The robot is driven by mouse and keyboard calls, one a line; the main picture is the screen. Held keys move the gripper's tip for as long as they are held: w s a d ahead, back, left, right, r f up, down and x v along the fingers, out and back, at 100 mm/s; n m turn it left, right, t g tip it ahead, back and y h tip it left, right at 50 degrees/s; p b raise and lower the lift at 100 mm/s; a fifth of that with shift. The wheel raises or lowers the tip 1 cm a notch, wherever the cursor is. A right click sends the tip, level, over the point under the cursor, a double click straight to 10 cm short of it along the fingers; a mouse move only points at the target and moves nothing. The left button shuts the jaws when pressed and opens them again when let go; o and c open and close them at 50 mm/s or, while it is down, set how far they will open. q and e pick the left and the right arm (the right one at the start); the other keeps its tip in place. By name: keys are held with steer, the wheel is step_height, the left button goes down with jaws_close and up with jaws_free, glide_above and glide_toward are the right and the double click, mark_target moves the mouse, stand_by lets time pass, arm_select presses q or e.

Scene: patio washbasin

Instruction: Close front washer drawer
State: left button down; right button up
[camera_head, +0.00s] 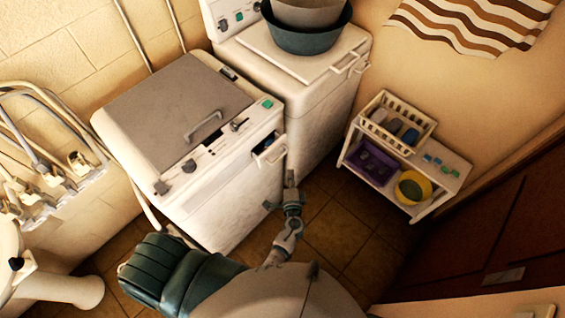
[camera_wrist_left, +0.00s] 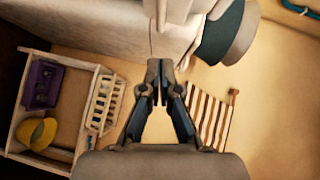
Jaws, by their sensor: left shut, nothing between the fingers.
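The front washer (camera_head: 225,185) is a white machine with a grey lid (camera_head: 178,105) in the head view. Its small drawer (camera_head: 270,149) sticks out from the upper right of its front face, so it stands open. My left gripper (camera_head: 289,182) is shut and empty, just below and to the right of the drawer, apart from it in the picture. In the left wrist view the gripper's fingers (camera_wrist_left: 160,82) are together with nothing between them. A pale part of a machine is just beyond the fingertips; I cannot tell if it is the drawer. My right gripper is not in view.
A second washer (camera_head: 325,100) stands close behind, with a dark basin (camera_head: 306,42) on top. A white shelf (camera_head: 447,172) with a basket (camera_head: 396,122) and a yellow bucket (camera_head: 413,187) stands to the right. Tiled floor (camera_head: 335,228) is free between them.

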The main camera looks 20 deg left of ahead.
mark_target(274, 151)
arm_select(q)
steer(key=w+a+f+p, duration=0.1)
steer(key=w+a, duration=0.3)
steer(key=shift+w+a+f, duration=0.2)
steer(key=shift+a, duration=0.15)
steer(key=a, duration=0.1)
steer(key=w+a, duration=0.1)
steer(key=a, duration=0.2)
steer(key=shift+w+a, duration=0.25)
steer(key=shift+w, duration=0.15)
steer(key=shift+r, duration=0.15)
